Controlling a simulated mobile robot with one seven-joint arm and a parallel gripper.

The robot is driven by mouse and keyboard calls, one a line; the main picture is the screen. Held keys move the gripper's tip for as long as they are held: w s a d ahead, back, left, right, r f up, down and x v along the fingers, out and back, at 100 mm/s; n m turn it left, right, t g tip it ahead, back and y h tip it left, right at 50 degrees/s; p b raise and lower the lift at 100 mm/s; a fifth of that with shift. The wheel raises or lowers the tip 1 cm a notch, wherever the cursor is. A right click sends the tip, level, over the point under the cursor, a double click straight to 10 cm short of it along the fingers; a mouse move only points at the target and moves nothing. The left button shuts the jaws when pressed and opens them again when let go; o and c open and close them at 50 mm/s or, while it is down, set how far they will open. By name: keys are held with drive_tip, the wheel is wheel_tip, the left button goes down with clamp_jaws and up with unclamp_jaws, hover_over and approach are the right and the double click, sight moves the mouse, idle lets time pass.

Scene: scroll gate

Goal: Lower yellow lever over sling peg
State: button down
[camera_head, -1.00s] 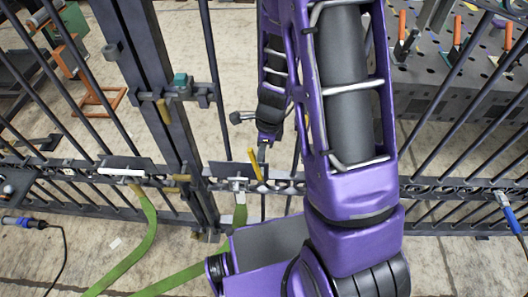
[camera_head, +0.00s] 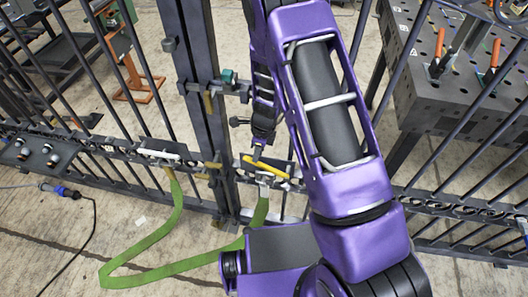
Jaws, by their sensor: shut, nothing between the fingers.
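The yellow lever (camera_head: 266,167) is on the gate's middle rail, just right of the thick gate post, and lies tilted, its right end lower. My gripper (camera_head: 257,153) is shut and empty, its tip at or just above the lever's upper left part; I cannot tell if they touch. A green sling (camera_head: 160,238) runs from the rail left of the post, loops low and rises to a metal fitting (camera_head: 264,180) just below the lever. The sling peg itself is too small to make out there.
The dark barred gate (camera_head: 205,110) spans the view. A teal-topped latch (camera_head: 228,77) is on the post above the lever. A perforated steel table (camera_head: 455,85) with orange-handled clamps stands behind at right. A black cable with a blue connector (camera_head: 68,192) lies at left.

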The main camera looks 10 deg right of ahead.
drive_tip(key=shift+w+a+f, duration=0.25)
drive_tip(key=shift+a+f, duration=0.45)
drive_tip(key=shift+f, duration=0.2)
drive_tip(key=shift+r, duration=0.1)
drive_tip(key=r, duration=0.4)
drive_tip(key=d+r+p, duration=0.1)
drive_tip(key=r, duration=0.2)
drive_tip(key=shift+s+r, duration=0.1)
drive_tip(key=shift+s, duration=0.1)
